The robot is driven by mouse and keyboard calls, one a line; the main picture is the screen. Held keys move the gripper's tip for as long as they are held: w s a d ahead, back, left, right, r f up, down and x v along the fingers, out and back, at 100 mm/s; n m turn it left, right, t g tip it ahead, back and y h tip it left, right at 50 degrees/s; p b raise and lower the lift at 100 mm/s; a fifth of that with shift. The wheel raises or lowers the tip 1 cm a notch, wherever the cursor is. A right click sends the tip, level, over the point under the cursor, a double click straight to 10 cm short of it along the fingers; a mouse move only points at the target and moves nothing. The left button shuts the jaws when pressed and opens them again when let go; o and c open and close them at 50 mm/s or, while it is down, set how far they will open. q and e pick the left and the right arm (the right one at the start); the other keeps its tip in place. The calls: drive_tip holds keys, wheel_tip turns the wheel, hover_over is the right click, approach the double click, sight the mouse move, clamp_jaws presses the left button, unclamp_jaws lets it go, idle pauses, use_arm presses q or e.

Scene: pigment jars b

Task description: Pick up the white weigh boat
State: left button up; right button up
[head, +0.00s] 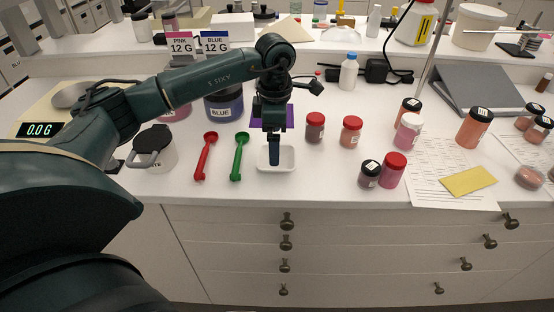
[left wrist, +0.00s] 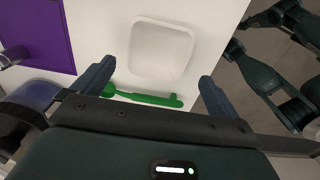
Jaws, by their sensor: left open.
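The white weigh boat (head: 290,160) is a small shallow square dish on the white bench, right of the green scoop (head: 239,155). My left gripper (head: 274,152) points down over the boat and hides part of it in the head view. In the left wrist view the boat (left wrist: 160,50) lies empty beyond the fingertips, roughly centred between them. My left gripper (left wrist: 155,84) is open there, its two fingers wide apart with nothing between them. The green scoop (left wrist: 150,98) crosses the view between the fingers, below them on the bench.
A purple item (head: 289,115) lies behind the boat. Red-lidded jars (head: 315,127) and (head: 392,169) stand to the right. The bench's front edge is just before the boat.

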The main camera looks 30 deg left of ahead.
use_arm(q)
drive_tip(key=f, duration=0.3)
drive_tip(key=f+p, duration=0.1)
drive_tip(key=f, duration=0.1)
drive_tip(key=shift+w+d+f, duration=0.1)
drive_tip(key=shift+w+f, duration=0.05)
drive_tip(key=shift+w, duration=0.1)
drive_tip(key=c, duration=1)
